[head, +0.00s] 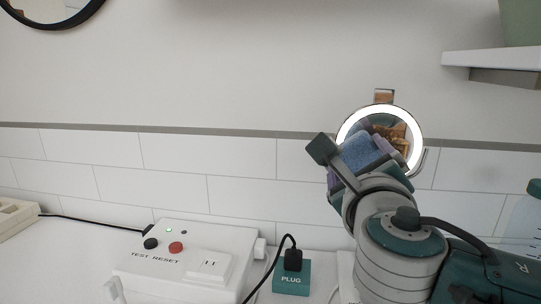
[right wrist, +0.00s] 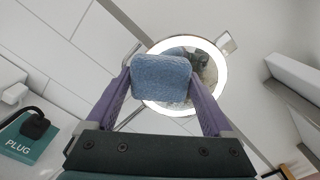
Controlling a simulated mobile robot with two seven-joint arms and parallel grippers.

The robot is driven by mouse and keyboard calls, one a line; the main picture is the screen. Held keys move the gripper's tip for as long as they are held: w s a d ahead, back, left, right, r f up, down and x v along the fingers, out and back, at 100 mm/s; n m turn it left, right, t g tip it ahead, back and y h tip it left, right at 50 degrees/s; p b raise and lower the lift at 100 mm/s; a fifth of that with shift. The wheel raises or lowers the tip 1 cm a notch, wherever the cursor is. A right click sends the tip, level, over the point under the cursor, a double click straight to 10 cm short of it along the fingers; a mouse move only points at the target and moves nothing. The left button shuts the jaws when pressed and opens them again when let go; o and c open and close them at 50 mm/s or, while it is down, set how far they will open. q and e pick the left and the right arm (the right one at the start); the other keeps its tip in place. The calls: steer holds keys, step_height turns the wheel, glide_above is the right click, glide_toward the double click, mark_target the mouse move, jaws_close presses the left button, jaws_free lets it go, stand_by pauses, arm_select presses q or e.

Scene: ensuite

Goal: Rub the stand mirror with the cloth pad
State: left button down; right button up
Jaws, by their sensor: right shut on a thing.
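The stand mirror (head: 407,126) is round with a bright white ring, in front of the tiled wall at the right of the head view. It also shows in the right wrist view (right wrist: 215,85), just beyond the pad. The blue cloth pad (head: 362,152) is between the purple fingers of my right gripper (head: 372,153), which is shut on it. In the right wrist view the pad (right wrist: 161,78) covers the left part of the mirror. I cannot tell whether pad and mirror touch. My arm and gripper hide the mirror's lower part and its stand. My left gripper is not in view.
A white box (head: 188,255) with test and reset buttons stands on the white counter left of my arm. A teal block (head: 291,278) marked PLUG, with a black plug and cable, is beside it. A white shelf (head: 490,58) juts out at upper right.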

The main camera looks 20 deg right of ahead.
mark_target(403, 152)
steer(key=shift+w+d, duration=0.35)
steer(key=shift+w, duration=0.25)
steer(key=shift+s+d+r+p, duration=0.1)
steer(key=shift+s+d+p, duration=0.15)
steer(key=shift+d+p, duration=0.15)
steer(key=shift+s+d+p, duration=0.45)
steer(key=shift+s+d, duration=0.05)
steer(key=shift+d, duration=0.2)
steer(key=shift+s+d+p, duration=0.35)
steer(key=shift+s+d, duration=0.1)
steer(key=shift+d, duration=0.35)
steer(key=shift+s+d+p, duration=0.35)
steer(key=shift+s+d, duration=0.15)
steer(key=shift+d, duration=0.3)
steer(key=shift+s+d+p, duration=0.35)
steer(key=shift+s+d, duration=0.1)
steer(key=shift+d, duration=0.35)
